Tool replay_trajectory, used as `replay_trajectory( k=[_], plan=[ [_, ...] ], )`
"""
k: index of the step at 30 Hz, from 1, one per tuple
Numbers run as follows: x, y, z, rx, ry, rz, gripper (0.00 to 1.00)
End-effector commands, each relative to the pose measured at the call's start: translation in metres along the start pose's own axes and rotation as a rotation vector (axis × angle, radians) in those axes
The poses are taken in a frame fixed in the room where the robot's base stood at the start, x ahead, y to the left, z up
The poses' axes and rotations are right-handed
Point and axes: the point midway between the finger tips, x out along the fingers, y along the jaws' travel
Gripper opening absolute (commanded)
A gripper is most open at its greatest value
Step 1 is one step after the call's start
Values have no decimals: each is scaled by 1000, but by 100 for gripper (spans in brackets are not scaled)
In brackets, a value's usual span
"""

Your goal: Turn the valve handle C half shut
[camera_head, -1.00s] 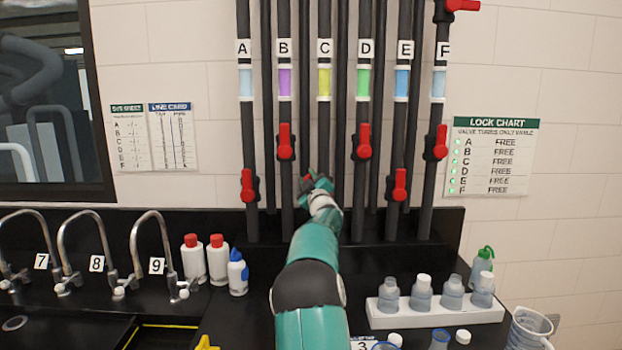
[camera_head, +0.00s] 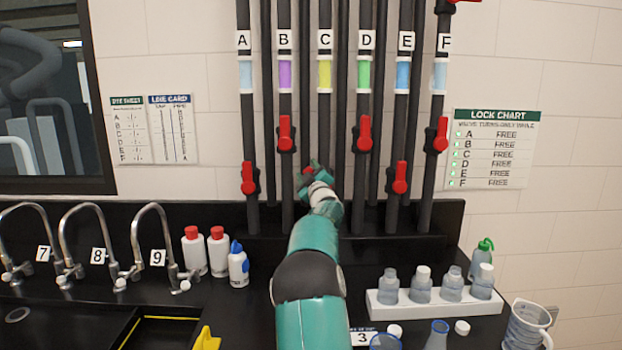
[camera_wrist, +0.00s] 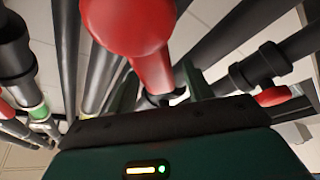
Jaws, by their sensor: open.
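Tube C (camera_head: 324,115) is the dark pipe with the C label and a yellow band. Its red valve handle C (camera_head: 309,169) shows only as a small red patch, mostly hidden by my gripper (camera_head: 317,178). In the wrist view, a large red handle (camera_wrist: 130,25), seemingly this one, stands close in front of my gripper (camera_wrist: 158,92), its narrow part reaching down between the dark fingers. The fingers are open, one on each side of it. I cannot tell whether they touch it, nor the handle's exact angle.
Red handles A (camera_head: 249,178), B (camera_head: 285,133), D (camera_head: 364,134), E (camera_head: 400,178) and F (camera_head: 440,135) stand close by on neighbouring pipes. The lock chart (camera_head: 492,150) reads FREE for each letter. Bottles (camera_head: 193,252) and a white rack (camera_head: 440,305) stand on the bench below.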

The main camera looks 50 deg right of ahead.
Motion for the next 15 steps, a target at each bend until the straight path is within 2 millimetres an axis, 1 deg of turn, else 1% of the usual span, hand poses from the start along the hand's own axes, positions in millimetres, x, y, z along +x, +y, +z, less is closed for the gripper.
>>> replay_trajectory(
  k=[5,11,15],
  plan=[
    [-13,0,0,2,-1,-1,51],
    [-42,1,-1,1,-2,0,51],
    [-66,1,-1,1,-1,1,51]
  ],
)
